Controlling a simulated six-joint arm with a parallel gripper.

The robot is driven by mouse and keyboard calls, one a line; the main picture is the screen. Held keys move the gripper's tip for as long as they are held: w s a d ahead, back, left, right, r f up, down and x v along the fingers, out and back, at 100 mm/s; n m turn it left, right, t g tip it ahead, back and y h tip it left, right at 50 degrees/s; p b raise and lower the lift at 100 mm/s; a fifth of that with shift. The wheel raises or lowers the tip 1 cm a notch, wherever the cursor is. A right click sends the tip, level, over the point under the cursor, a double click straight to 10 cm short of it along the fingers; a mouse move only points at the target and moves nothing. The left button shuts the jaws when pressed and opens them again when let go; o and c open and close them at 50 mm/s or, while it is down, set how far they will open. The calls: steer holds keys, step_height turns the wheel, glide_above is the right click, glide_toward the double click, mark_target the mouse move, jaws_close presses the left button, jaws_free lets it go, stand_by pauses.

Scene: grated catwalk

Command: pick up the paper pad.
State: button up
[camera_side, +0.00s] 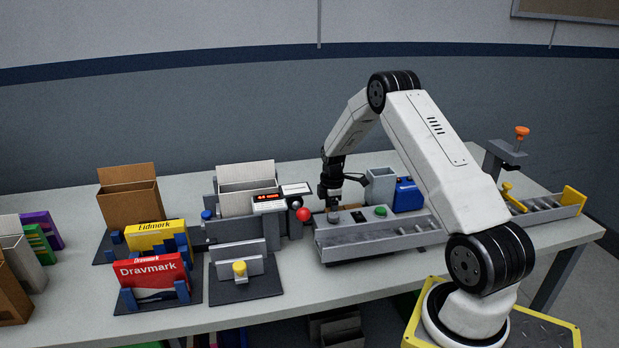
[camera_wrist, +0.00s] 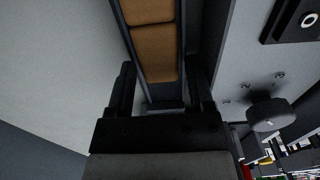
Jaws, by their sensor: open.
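My gripper (camera_side: 333,205) hangs pointing down over the back left part of the grey metal tray machine. In the wrist view its two dark fingers stand apart (camera_wrist: 160,82), with brown blocks (camera_wrist: 152,42) in a narrow dark-edged channel showing between and beyond them. I cannot tell whether the fingers touch anything. No object is clearly recognisable as the paper pad; I cannot tell whether the brown blocks are part of it.
The grey tray (camera_side: 375,240) has a green button (camera_side: 380,211). A blue box (camera_side: 408,195) and grey bin (camera_side: 380,186) stand behind it. A red knob (camera_side: 304,214) is close left. Red (camera_side: 151,276) and yellow (camera_side: 157,238) boxes stand further left.

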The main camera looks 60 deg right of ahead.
stand_by(0.5)
jaws_close()
steer(key=shift+r, duration=0.75)
steer(key=s+a+r, duration=0.1)
steer(key=r, duration=0.1)
steer(key=s+r, duration=0.2)
steer(key=r, duration=0.1)
steer(key=s+a+r, duration=0.1)
steer(key=r, duration=0.1)
steer(key=shift+s+a+r, duration=0.15)
steer(key=shift+a+r, duration=0.15)
steer(key=s+a+r, duration=0.3)
steer(key=s+a, duration=0.1)
steer(key=s, duration=0.3)
steer(key=shift+s+a+r, duration=0.25)
steer(key=shift+a+r, duration=0.1)
steer(key=shift+a, duration=0.05)
